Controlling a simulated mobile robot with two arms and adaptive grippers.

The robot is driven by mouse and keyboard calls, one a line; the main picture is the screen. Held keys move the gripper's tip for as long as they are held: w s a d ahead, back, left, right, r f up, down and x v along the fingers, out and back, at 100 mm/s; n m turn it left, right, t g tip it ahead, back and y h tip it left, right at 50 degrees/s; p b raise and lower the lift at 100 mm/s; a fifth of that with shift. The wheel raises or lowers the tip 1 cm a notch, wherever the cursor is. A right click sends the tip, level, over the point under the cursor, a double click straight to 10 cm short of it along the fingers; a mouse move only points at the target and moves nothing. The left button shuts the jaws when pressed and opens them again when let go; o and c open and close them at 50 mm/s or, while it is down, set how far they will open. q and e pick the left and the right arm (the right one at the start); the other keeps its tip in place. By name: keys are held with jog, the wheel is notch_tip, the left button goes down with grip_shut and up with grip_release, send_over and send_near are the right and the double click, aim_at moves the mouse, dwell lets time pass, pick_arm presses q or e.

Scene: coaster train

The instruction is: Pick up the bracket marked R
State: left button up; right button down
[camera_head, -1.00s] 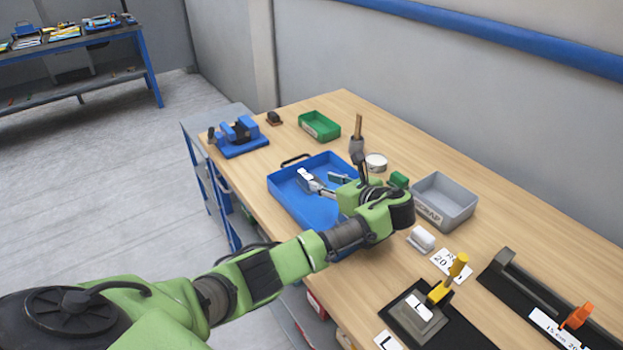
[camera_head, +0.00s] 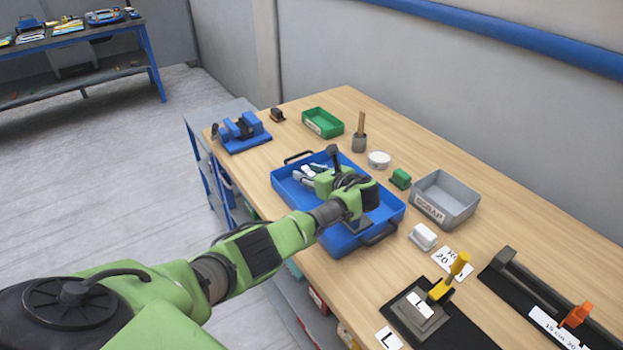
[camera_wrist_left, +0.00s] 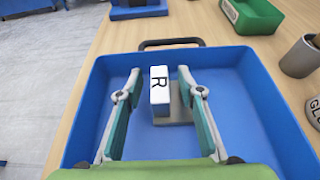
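The bracket marked R (camera_wrist_left: 160,92) stands in the blue tray (camera_wrist_left: 262,110), with a white upright face bearing a black R and a grey base. My left gripper (camera_wrist_left: 159,76) is open, with one finger on each side of the bracket and a gap visible on both sides. In the head view the left gripper (camera_head: 314,174) reaches into the blue tray (camera_head: 283,185) from above, and the bracket is partly hidden beside the fingers. A bracket marked L (camera_head: 420,305) sits on a black board with a yellow clamp. My right gripper is not in view.
A grey scrap bin (camera_head: 446,200), a green block (camera_head: 400,179), a white block (camera_head: 422,237) and a white round tin (camera_head: 379,160) stand right of the tray. A green bin (camera_head: 323,122) and a blue vise (camera_head: 240,132) are behind. The tray's walls surround the gripper.

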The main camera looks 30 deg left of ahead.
pick_arm(q)
grip_shut()
jog(key=shift+r, duration=0.1)
jog(key=shift+r, duration=0.15)
